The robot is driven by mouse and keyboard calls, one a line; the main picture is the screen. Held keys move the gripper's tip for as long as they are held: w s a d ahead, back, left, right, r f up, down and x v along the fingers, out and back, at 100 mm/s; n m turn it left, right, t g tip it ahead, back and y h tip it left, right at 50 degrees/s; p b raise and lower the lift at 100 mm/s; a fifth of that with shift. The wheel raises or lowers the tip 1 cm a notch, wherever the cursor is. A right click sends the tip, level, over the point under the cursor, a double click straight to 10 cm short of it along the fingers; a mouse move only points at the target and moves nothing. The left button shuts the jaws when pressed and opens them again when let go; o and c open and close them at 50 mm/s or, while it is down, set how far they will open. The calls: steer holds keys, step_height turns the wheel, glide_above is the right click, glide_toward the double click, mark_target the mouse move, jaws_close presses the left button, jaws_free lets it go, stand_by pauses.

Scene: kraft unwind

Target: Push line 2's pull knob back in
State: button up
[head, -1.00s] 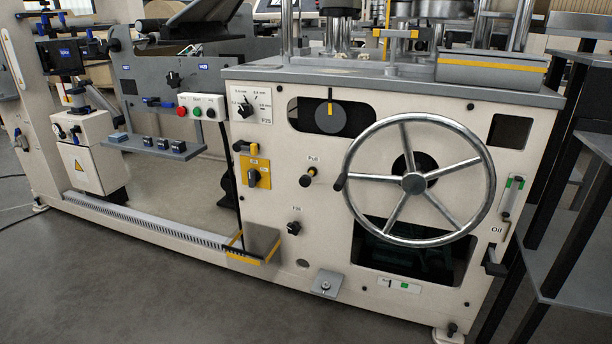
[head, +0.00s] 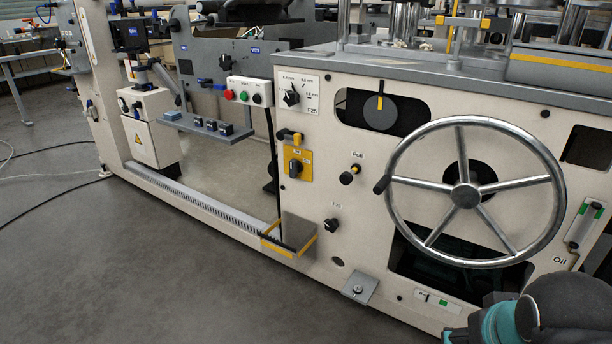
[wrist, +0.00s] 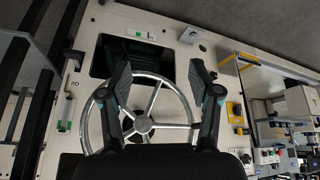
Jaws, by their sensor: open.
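The pull knob (head: 346,178) is on the cream machine front, under the label "Pull". Its dark head stands out from the panel on a short brass-coloured stem. No line number is readable beside it. It lies left of the big handwheel (head: 466,197) and right of the yellow switch plate (head: 297,163). My gripper (wrist: 160,75) is open and empty in the wrist view, its two fingers spread in front of the handwheel (wrist: 145,124). I cannot make out the pull knob in the wrist view; a finger may hide it. In the head view only my arm shows, at lower right.
The handwheel with its dark handle projects close to the knob. A black Fill-side knob (head: 331,225) sits below, and a metal bracket (head: 360,288) juts out near the floor. A yellow-edged step (head: 290,238) stands left. Grey floor (head: 190,270) is clear in front.

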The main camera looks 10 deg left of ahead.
steer(key=w+d+f+n+h+b, duration=0.1)
steer(key=w+n+h+b, duration=0.1)
steer(key=w+n, duration=0.3)
steer(key=w+f+n+h+b, duration=0.1)
steer(key=w+n+h, duration=0.25)
steer(key=w, duration=0.25)
steer(key=n+t+b, duration=0.6)
steer(key=n+t, duration=0.6)
steer(key=n, duration=1.1)
glide_toward(344, 179)
steer(key=x, duration=1.1)
steer(key=shift+b, duration=0.3)
jaws_close()
